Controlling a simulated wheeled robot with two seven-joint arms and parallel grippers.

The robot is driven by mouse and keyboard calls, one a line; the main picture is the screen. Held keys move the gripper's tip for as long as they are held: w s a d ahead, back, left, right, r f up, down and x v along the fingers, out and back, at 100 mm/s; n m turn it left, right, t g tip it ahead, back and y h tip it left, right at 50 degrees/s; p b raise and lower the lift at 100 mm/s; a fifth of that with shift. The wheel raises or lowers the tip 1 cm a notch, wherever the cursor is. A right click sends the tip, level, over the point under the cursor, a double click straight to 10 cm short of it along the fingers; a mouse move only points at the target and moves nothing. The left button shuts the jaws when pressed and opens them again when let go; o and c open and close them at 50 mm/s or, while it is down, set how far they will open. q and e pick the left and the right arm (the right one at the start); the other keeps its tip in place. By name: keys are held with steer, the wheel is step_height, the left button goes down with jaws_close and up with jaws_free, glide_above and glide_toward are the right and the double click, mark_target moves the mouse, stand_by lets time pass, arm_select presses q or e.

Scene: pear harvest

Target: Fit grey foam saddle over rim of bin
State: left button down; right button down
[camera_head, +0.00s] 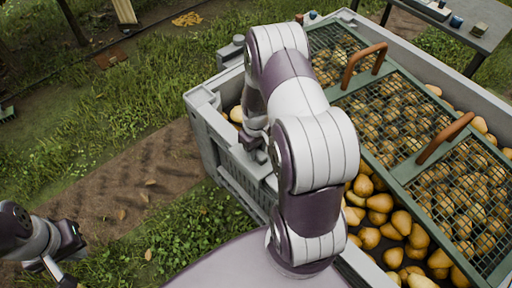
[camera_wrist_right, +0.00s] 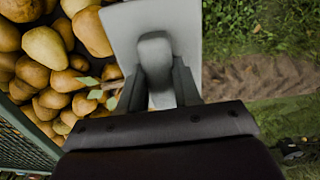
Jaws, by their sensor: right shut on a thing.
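The grey foam saddle (camera_wrist_right: 150,22) shows in the right wrist view as a pale grey block with a raised grip. My right gripper (camera_wrist_right: 156,80) is shut on that grip, one dark finger on each side. In the head view my right gripper (camera_head: 252,146) points down at the left wall of the bin (camera_head: 204,104), close to its rim. My own arm hides much of this area, and I cannot tell whether the saddle touches or straddles the rim. My left gripper (camera_head: 62,268) is at the lower left over the ground, away from the bin; its fingers are unclear.
Pears (camera_head: 378,204) fill the bin, partly under green mesh lids (camera_head: 384,130) with brown handles (camera_head: 364,66). A grey fitting (camera_head: 231,50) stands at the bin's far left edge. A table (camera_head: 470,30) is at the top right. Grass and a dirt track lie left.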

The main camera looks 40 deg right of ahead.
steer(key=shift+f, duration=0.15)
steer(key=c, duration=0.7)
jaws_free()
